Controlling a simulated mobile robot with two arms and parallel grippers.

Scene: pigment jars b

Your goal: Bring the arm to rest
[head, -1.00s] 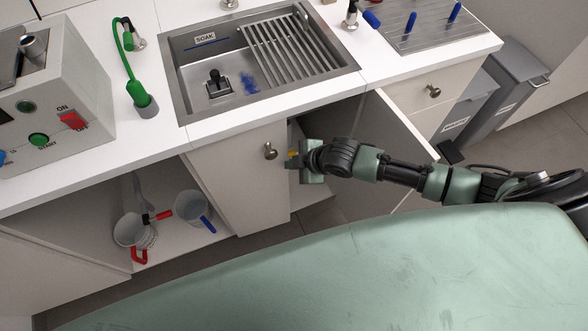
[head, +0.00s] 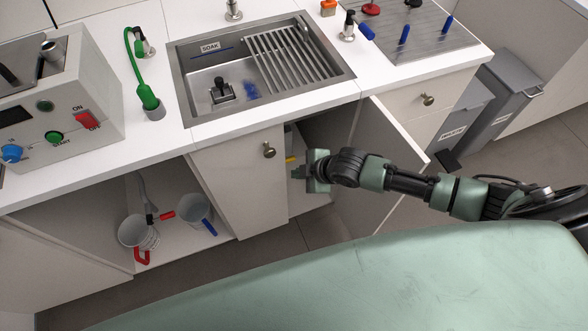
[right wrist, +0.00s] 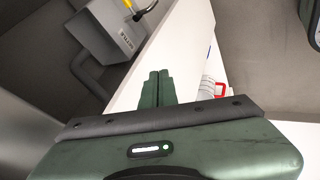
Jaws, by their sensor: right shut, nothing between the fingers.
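My right arm comes in from the right in the head view, reaching over the open cabinet door (head: 385,150). Its gripper (head: 297,173) is in front of the opening under the sink, to the right of the closed door's knob (head: 269,150) and apart from it. In the right wrist view the two green fingers (right wrist: 158,86) are together with nothing between them. My left gripper is not in view.
The open door stands close beside my right forearm. An open cupboard at left holds jugs with a red handle (head: 139,256) and a blue handle (head: 207,228). The sink (head: 185,105) is above. Grey bins (head: 505,100) stand at right. Floor (head: 300,232) shows below the cabinets.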

